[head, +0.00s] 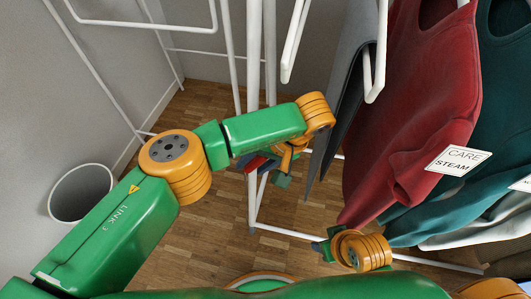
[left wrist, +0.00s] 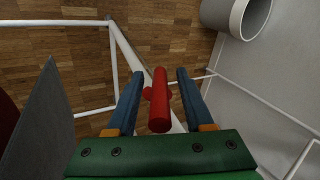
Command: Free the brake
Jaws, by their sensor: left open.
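A red T-shaped handle (left wrist: 160,112), which I take to be the brake, shows in the left wrist view in front of a white rack post. My left gripper (left wrist: 159,76) is open, with one blue finger on each side of the red handle and a visible gap on both sides. In the head view my left gripper (head: 258,163) is at the lower part of the white rack, partly covered by my own arm; a little red shows there, too small to make out. My right arm shows at the lower right, but its fingers cannot be seen.
The white rack (head: 254,100) carries hanging garments, including a red sweatshirt (head: 415,95) and a teal one (head: 505,90), close to my right arm. A grey panel or cloth (head: 345,85) hangs beside my left wrist. A white bin (head: 82,195) stands by the wall at left.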

